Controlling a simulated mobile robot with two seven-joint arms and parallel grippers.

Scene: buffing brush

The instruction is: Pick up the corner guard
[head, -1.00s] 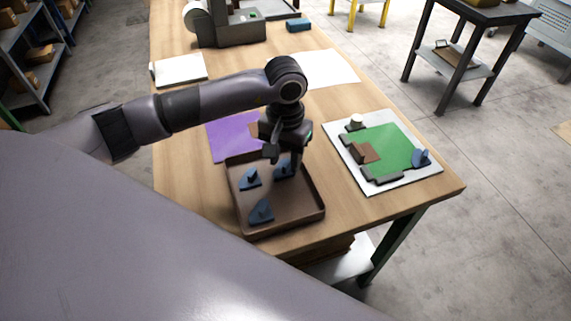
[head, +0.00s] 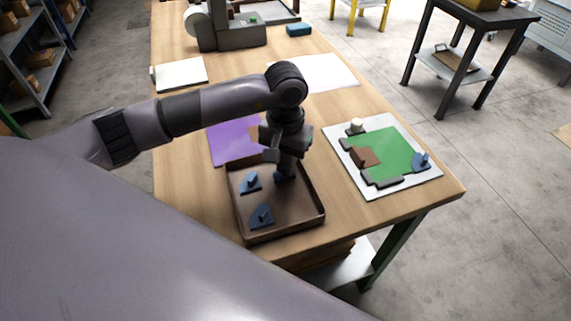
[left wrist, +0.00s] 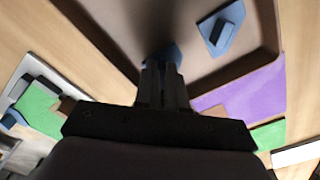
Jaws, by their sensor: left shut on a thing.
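My left gripper (head: 284,172) points down into the brown tray (head: 309,188) and is shut on a blue corner guard (head: 280,177). The fingers hide much of this guard. In the left wrist view the fingers (left wrist: 162,88) are close together, with the held guard (left wrist: 172,52) showing just beyond them. I cannot tell whether it touches the tray floor. Two more blue corner guards with raised tabs lie in the tray, one at the left (head: 250,182) and one nearer the front (head: 261,215). My right gripper is not in view.
Right of the tray, a white board (head: 372,189) bears a green panel (head: 395,150), a brown block (head: 363,156), dark pieces, a white cylinder (head: 356,125) and a blue guard (head: 422,162). A purple sheet (head: 229,140) lies behind the tray. Bare wood separates tray and board.

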